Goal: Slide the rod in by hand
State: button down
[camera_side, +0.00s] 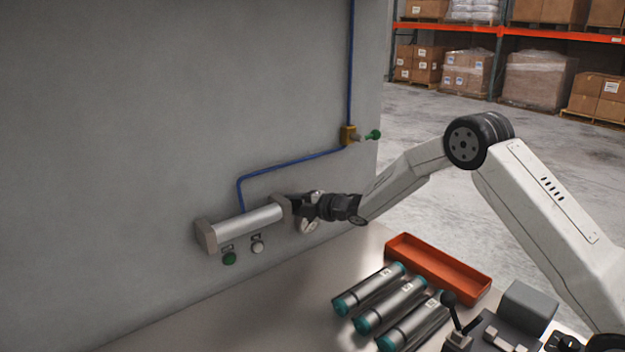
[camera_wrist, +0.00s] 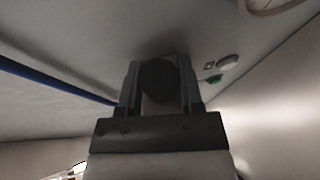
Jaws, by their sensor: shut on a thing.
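A silver cylinder (camera_side: 248,224) with grey end blocks is fixed to the wall on the left. My gripper (camera_side: 298,204) is at its right end block, close against it in the side view. In the wrist view my gripper (camera_wrist: 159,82) is shut on a dark round piece, which looks like the rod's end (camera_wrist: 158,78), held between the two fingers. The rod itself is hidden behind my gripper in the side view, so how far it sticks out cannot be told.
A dial gauge (camera_side: 309,226) is just behind my gripper. Green (camera_side: 229,259) and white (camera_side: 257,247) buttons sit below the cylinder. A blue hose (camera_side: 290,163) runs to a valve (camera_side: 349,135). Spare cylinders (camera_side: 391,306) and an orange tray (camera_side: 438,267) lie on the bench.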

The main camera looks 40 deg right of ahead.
jog(key=shift+c, duration=1.3)
grip_release()
jog(key=shift+a, duration=0.4)
jog(key=shift+d, duration=0.1)
jog(key=shift+s+d, duration=0.1)
jog(key=shift+s+d+r, duration=0.1)
jog(key=shift+s+d, duration=0.1)
jog(key=shift+s, duration=0.15)
jog(key=v, duration=0.6)
jog(key=shift+s, duration=0.35)
jog(key=shift+r, duration=0.1)
